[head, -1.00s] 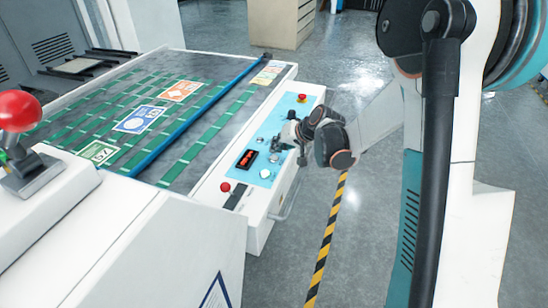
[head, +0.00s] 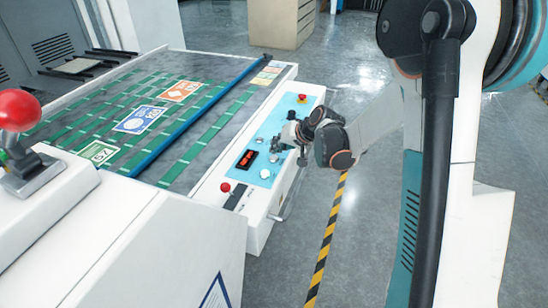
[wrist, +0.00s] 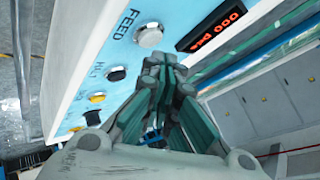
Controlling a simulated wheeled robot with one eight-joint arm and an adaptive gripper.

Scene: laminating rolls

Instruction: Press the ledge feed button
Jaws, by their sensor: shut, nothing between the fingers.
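The feed button (wrist: 149,36) is a round, pale silver button on a light-blue panel, with the word FEED printed beside it in the wrist view. My gripper (wrist: 166,62) is shut and empty, its fingertips close to the button, just below and right of it in that picture. The button's face is not covered; I cannot tell whether the fingertips touch the panel. In the head view my gripper (head: 279,148) is over the control panel (head: 280,125) on the machine's white ledge. Two pale buttons show near it there; I cannot tell which is the feed button.
A red-digit display (wrist: 214,24) is beside the feed button. A black button (wrist: 116,73) and an orange button (wrist: 97,97) are farther along the panel. Red buttons stand at both panel ends, one being the near red button (head: 225,187). A blue bar (head: 190,125) crosses the machine bed.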

